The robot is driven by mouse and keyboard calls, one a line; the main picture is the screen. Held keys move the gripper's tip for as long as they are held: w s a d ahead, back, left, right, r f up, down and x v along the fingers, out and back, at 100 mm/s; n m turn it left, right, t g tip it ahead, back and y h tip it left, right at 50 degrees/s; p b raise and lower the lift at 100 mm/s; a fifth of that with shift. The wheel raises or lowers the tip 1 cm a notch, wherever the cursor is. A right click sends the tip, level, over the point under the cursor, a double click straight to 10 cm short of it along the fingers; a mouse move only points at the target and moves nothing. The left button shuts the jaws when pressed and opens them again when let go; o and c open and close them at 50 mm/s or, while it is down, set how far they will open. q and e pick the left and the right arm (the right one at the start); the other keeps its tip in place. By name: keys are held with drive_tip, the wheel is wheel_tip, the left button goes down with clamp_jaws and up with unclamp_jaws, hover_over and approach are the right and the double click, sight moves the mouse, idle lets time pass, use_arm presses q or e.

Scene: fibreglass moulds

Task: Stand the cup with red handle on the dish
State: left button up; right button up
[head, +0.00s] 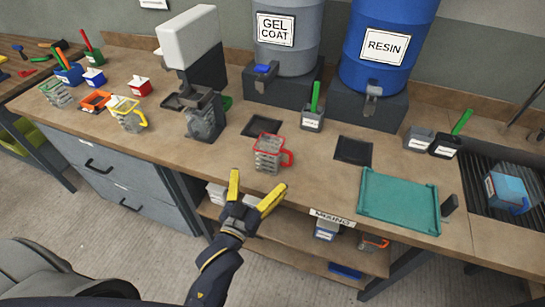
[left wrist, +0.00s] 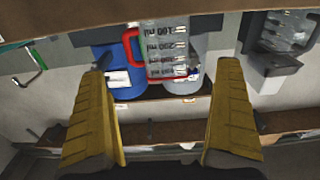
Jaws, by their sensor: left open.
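The cup with red handle (head: 267,156) is a clear measuring cup with a red rim. It stands upright near the bench's front edge, handle to the right. It also shows in the left wrist view (left wrist: 166,50), upside down, beyond the fingers. My left gripper (head: 258,181), with yellow fingers, is open and empty in front of the bench edge, short of the cup. Its spread fingers flank the left wrist view (left wrist: 165,70). Which thing is the dish is unclear: a flat black square (head: 353,150) lies right of the cup, another (head: 262,126) behind it. My right gripper is not in view.
A teal tray (head: 399,201) lies at right. The gel coat drum (head: 291,40) and resin drum (head: 391,45) stand behind on dark blocks. A grey container with a green stick (head: 312,118) stands behind the cup. A yellow-handled cup (head: 128,115) stands left.

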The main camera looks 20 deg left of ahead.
sight(269, 161)
use_arm(q)
drive_tip(key=shift+w+d, duration=0.15)
drive_tip(key=shift+w, duration=1.35)
drive_tip(key=shift+w+d, duration=0.2)
drive_tip(key=shift+w, duration=1.3)
drive_tip(key=shift+w+d, duration=0.15)
drive_tip(key=shift+w, duration=1.35)
drive_tip(key=c, duration=1.5)
drive_tip(key=shift+r, duration=0.5)
drive_tip(key=shift+c, duration=0.3)
wheel_tip(269, 161, up, 11)
drive_tip(key=s+a+f+n+y, duration=0.1)
drive_tip(key=s+a+f, duration=0.4)
drive_tip(key=s+f, duration=0.2)
drive_tip(key=shift+s+a+f+y, duration=0.3)
drive_tip(key=shift+s+a, duration=0.05)
drive_tip(key=shift+s, duration=0.95)
